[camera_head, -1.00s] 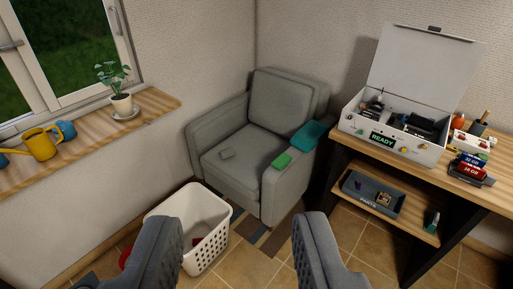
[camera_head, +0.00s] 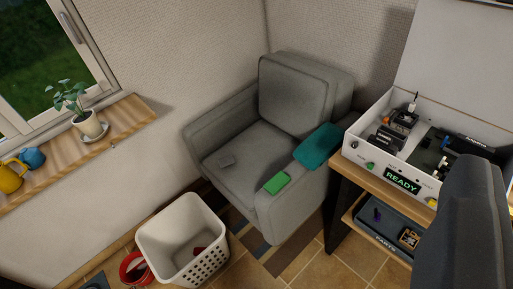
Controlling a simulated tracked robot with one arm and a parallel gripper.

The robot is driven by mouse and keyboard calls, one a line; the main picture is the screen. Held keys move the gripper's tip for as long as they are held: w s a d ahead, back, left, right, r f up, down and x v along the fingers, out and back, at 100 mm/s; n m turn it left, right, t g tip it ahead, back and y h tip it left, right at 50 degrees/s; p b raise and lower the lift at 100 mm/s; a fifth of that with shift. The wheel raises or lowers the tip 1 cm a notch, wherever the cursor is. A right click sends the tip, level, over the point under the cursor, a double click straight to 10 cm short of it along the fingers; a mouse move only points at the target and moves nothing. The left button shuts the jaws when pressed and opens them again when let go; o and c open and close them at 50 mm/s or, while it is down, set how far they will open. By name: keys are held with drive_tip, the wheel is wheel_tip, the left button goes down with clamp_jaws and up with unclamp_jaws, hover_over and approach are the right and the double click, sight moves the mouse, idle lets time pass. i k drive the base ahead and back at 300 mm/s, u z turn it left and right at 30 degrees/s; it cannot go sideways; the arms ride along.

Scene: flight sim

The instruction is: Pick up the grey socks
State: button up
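One dark grey part of my gripper (camera_head: 465,225) shows at the lower right, in front of the workbench and well to the right of the bundle. No second finger is clearly visible. I see nothing held, and I cannot tell how far apart the fingers are.
A green cloth (camera_head: 277,183) and a teal cloth (camera_head: 318,146) lie on the chair's right armrest. A white basket (camera_head: 160,240) and a red bucket (camera_head: 134,268) stand on the floor in front. A workbench (camera_head: 372,183) with an open case (camera_head: 372,160) is right. A windowsill (camera_head: 118,119) is left.

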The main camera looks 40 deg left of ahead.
sight(229, 159)
drive_tip(key=u, duration=0.2)
drive_tip(key=i, duration=1.25)
drive_tip(key=u, duration=1.1)
drive_tip(key=i, duration=0.75)
drive_tip(key=u, duration=0.45)
drive_tip(key=k, duration=0.85)
drive_tip(key=u, duration=0.15)
drive_tip(key=i, duration=0.85)
drive_tip(key=z, duration=0.05)
